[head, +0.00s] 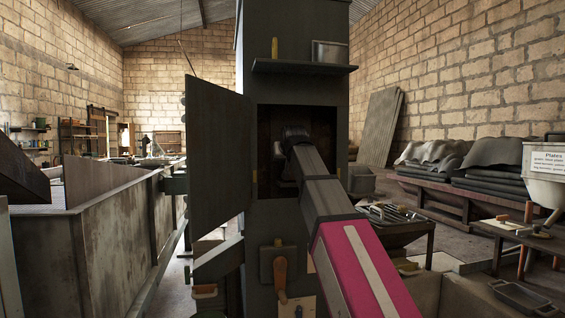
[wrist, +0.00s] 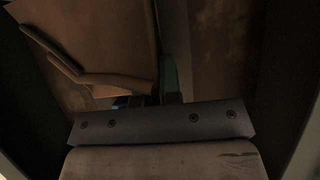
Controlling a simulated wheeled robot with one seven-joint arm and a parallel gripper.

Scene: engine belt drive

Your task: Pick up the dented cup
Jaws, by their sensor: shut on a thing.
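My gripper (wrist: 159,99) is inside the open cabinet (head: 263,127). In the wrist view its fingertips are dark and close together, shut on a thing. A tan, angular shape with a bent, handle-like band (wrist: 105,80) lies against the fingers at the upper left; it appears to be the dented cup, but the dim light leaves its outline unclear. A narrow greenish strip (wrist: 170,70) shows just beyond the fingertips. In the head view my wrist hides the fingers and what they hold. A small pale object (head: 278,148) shows at the compartment's left side.
The cabinet door (head: 220,150) stands open to the left. The compartment walls are close around my wrist. A shelf (head: 303,67) with a yellow bottle (head: 275,48) and a metal tin (head: 329,51) is above the opening. A tool table (head: 395,222) stands to the right.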

